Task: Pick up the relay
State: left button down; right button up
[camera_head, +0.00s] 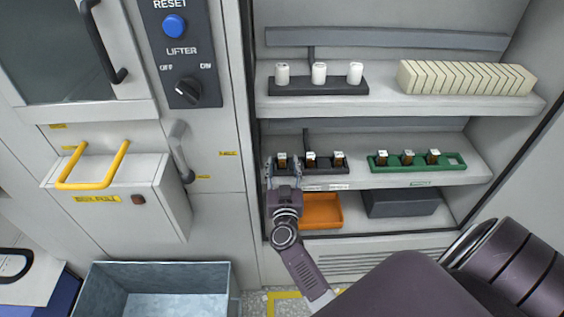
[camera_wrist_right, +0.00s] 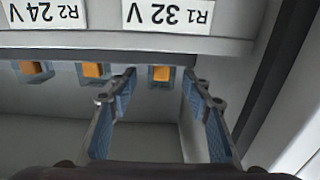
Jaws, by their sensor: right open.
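Several small dark relays with pale tops stand on the middle shelf. The leftmost relay (camera_head: 282,158), the middle relay (camera_head: 311,159) and the right relay (camera_head: 339,158) stand in a dark rack (camera_head: 325,170). Others, such as one relay (camera_head: 408,157), stand in a green rack (camera_head: 455,162). My right gripper (camera_head: 284,170) is open at the leftmost relay, one finger on each side. In the right wrist view the gripper (camera_wrist_right: 160,88) has an orange-and-clear block (camera_wrist_right: 161,74) between its fingertips, with a gap on both sides. My left gripper is out of view.
White spools (camera_head: 319,72) stand on the shelf above. Below are an orange tray (camera_head: 322,222) and a dark box (camera_head: 402,203). A cabinet wall is close on the left.

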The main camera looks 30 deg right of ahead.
aim_at(282, 156)
jog(key=x, duration=0.2)
jog(key=shift+w+d, duration=0.1)
jog(key=shift+w, duration=0.15)
jog(key=c, duration=0.4)
grip_shut()
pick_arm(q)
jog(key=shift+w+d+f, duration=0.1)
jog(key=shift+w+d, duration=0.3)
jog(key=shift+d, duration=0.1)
